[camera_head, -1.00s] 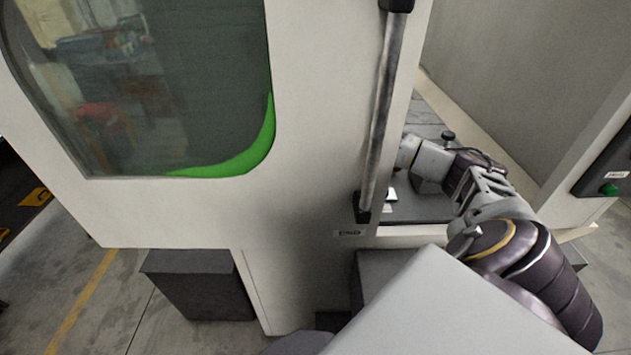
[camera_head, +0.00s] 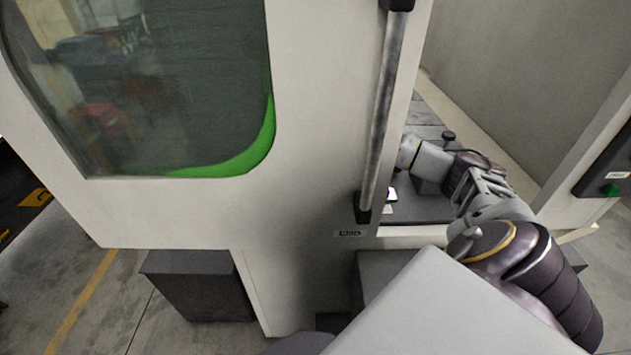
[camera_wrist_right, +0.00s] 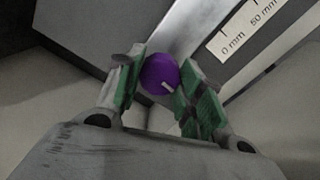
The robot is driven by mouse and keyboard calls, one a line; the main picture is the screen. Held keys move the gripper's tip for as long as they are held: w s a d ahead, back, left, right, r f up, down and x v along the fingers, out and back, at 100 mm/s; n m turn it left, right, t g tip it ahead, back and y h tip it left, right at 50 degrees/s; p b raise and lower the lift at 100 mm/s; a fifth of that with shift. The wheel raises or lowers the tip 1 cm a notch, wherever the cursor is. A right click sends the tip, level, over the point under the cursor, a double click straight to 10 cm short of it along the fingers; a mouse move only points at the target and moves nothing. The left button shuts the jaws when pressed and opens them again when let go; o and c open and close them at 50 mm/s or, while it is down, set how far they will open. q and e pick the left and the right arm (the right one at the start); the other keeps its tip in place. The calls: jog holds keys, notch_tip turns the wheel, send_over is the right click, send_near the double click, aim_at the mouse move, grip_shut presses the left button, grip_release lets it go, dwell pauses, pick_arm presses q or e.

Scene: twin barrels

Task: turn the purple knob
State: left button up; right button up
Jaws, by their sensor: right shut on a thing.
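The purple knob (camera_wrist_right: 160,74) is round with a pale mark on its face. It shows in the right wrist view, between the two green-padded fingers of my right gripper (camera_wrist_right: 158,88). The fingers are shut on the knob. In the head view my right arm reaches into the opening at the right of the machine; the knob and the fingertips are hidden there behind the machine's door edge. My left gripper is not in view.
A white machine door with a window (camera_head: 170,90) and a vertical grey handle (camera_head: 384,110) stands left of my right arm. A scale strip (camera_wrist_right: 245,28) lies beside the knob. A dark panel with a green button (camera_head: 610,190) is at the right.

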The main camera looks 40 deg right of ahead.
jog(key=shift+r+m, duration=0.1)
jog(key=shift+m, duration=0.2)
jog(key=o, duration=1)
jog(key=shift+s+r, duration=0.15)
jog(key=shift+r, duration=5.8)
jog(key=shift+a+f, duration=0.1)
jog(key=shift+a, duration=0.05)
